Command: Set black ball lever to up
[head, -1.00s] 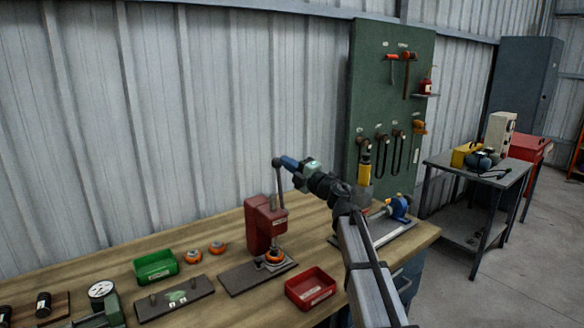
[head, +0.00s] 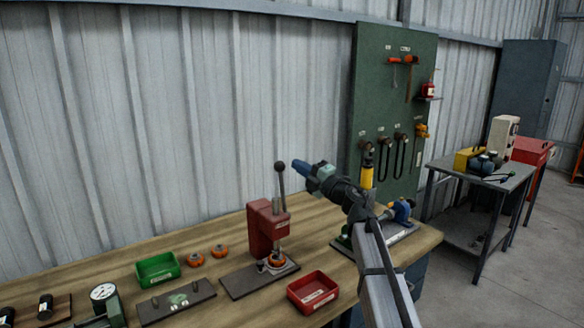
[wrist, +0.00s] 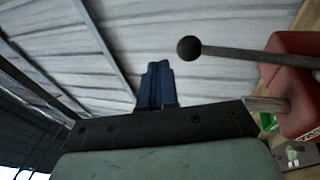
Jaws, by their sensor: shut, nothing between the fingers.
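The black ball lever (head: 281,180) stands nearly upright on the red press (head: 267,224), with its black ball at the top. My gripper (head: 297,166) has blue fingers, pressed together and empty, just right of the ball at about its height. A small gap shows between them in the head view. In the wrist view the ball (wrist: 189,48) and its dark rod lie to the right of my shut fingertips (wrist: 157,70), apart from them. The rod runs right to the red press body (wrist: 297,85).
On the wooden bench (head: 200,247) are a green tray (head: 157,270), a red tray (head: 313,292), two orange-rimmed parts and a dark plate (head: 177,301). A blue-and-yellow device stands behind my arm. The air above the bench's left side is clear.

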